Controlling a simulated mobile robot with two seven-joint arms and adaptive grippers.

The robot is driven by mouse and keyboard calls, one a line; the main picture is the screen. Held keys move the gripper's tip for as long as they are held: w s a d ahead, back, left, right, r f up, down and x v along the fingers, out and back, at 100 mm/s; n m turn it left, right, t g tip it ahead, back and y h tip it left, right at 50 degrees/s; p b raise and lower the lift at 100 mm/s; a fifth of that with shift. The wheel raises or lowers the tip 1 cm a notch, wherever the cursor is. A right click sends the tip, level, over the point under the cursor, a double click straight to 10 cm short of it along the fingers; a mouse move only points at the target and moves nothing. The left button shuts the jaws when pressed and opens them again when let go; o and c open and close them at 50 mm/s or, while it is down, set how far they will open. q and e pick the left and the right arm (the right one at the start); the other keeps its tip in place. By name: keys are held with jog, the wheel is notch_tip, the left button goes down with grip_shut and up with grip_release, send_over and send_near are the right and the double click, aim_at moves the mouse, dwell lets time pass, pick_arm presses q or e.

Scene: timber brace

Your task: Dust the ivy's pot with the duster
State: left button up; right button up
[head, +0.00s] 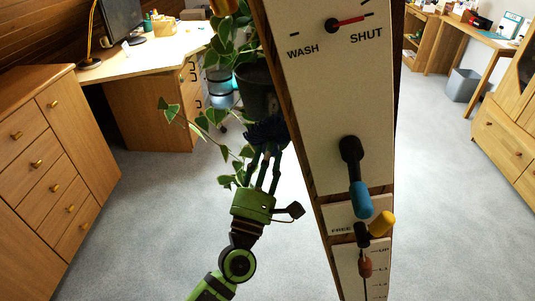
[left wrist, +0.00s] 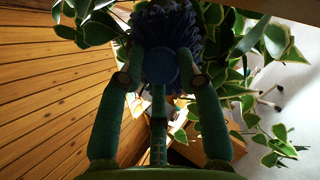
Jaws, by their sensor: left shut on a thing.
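The ivy (head: 232,42) has green leaves with pale edges and hangs around a dark pot (head: 256,88) beside the tall panel. The duster (head: 268,130) has a dark blue fluffy head, just below the pot; I cannot tell whether they touch. My green left gripper (head: 266,152) is shut on the duster from below. In the left wrist view, the duster's bluish head (left wrist: 165,30) shows beyond the fingers (left wrist: 160,78), with ivy leaves (left wrist: 250,40) on both sides. The pot is not clear there. My right gripper is not in view.
A tall white panel (head: 330,100) with wooden edges, dials and levers (head: 358,190) stands close to the right of my left gripper. A drawer cabinet (head: 60,165) is at left, a desk (head: 150,60) behind, a grey bin (head: 462,85) at right. Carpet between is clear.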

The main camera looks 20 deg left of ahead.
pick_arm(q)
jog(key=shift+s, duration=0.1)
jog(key=shift+s+d+f, duration=0.15)
jog(key=shift+s+d, duration=0.1)
jog(key=shift+s, duration=0.45)
jog(key=shift+s+d+f, duration=0.1)
jog(key=shift+s+d, duration=0.1)
jog(key=shift+s, duration=0.45)
jog(key=shift+f, duration=0.1)
